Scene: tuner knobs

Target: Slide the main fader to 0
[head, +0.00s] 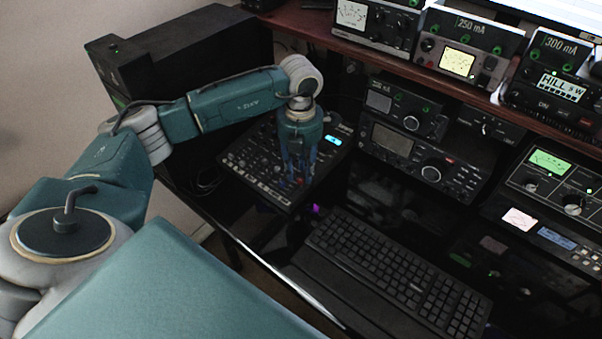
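A dark mixer panel (240,161) with many small knobs and a small lit blue display lies on the desk, left of the keyboard. My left gripper (296,178) points down over the right part of this panel and covers some of its controls. Its fingers are small and dark here, and I cannot tell whether they are open or shut, or touching the panel. The main fader cannot be made out; its position is not visible. My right gripper is not in view.
A black keyboard (395,272) lies on the glossy desk right of the panel. Radio units (420,160) stand behind it. A wooden shelf (400,65) above carries several meters. A large black box (205,55) stands behind my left arm.

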